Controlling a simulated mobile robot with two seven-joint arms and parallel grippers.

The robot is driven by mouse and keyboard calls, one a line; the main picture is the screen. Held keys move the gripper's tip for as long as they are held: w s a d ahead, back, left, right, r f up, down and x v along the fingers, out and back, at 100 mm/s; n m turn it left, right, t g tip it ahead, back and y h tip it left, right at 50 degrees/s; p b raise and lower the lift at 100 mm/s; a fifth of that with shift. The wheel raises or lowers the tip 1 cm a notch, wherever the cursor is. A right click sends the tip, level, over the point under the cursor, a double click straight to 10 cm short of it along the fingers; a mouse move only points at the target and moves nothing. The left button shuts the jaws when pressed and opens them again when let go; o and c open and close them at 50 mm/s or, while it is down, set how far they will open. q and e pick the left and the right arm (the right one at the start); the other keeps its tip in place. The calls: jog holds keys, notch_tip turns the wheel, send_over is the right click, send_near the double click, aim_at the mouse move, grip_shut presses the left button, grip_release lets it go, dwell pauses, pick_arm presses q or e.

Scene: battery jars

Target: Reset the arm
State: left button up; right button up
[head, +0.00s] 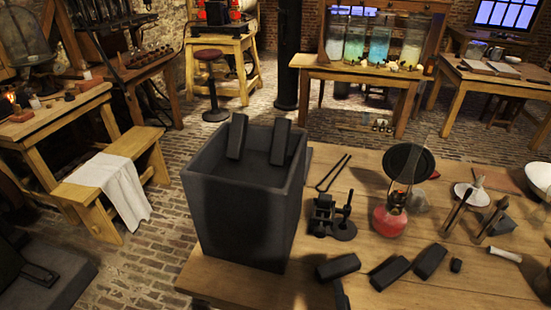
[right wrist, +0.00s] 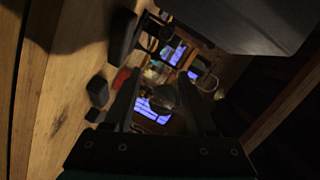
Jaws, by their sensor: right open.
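My right gripper (head: 341,296) shows only as a small dark part at the bottom edge of the head view, in front of the near edge of the table. In the right wrist view its two dark fingers (right wrist: 165,90) stand apart with nothing seen between them. The large dark grey jar (head: 240,220) stands at the table's left end, with two dark plates (head: 237,136) leaning at its rim. It also fills the top right of the right wrist view (right wrist: 245,22). My left gripper is not seen.
Dark blocks (head: 389,272) lie on the wooden table (head: 480,285) right of the jar. Behind them are a small black clamp device (head: 330,215), tongs (head: 333,174), a red burner (head: 390,219) and a black pan (head: 408,163). A bench with white cloth (head: 108,187) stands at left.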

jog(key=s+a+n+g+y, duration=0.35)
jog(key=n+g+y, duration=0.2)
jog(key=n, duration=0.55)
jog(key=s+d+r+n+g+h, duration=0.3)
jog(key=s+d+n+g+h, duration=0.3)
jog(key=s, duration=0.3)
jog(key=s+f+m+g+y+b, duration=0.1)
jog(key=s+f+g+y+b, duration=0.15)
jog(key=f, duration=2.35)
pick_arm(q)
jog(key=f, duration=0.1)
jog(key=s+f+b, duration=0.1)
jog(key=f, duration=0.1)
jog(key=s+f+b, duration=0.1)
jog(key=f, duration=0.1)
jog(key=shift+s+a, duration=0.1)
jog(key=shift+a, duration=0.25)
pick_arm(e)
jog(key=s+d+f+g+h, duration=0.1)
jog(key=s+d+f, duration=0.1)
jog(key=s+f, duration=1.3)
jog(key=shift+s+d, duration=0.2)
jog(key=shift+f, duration=0.1)
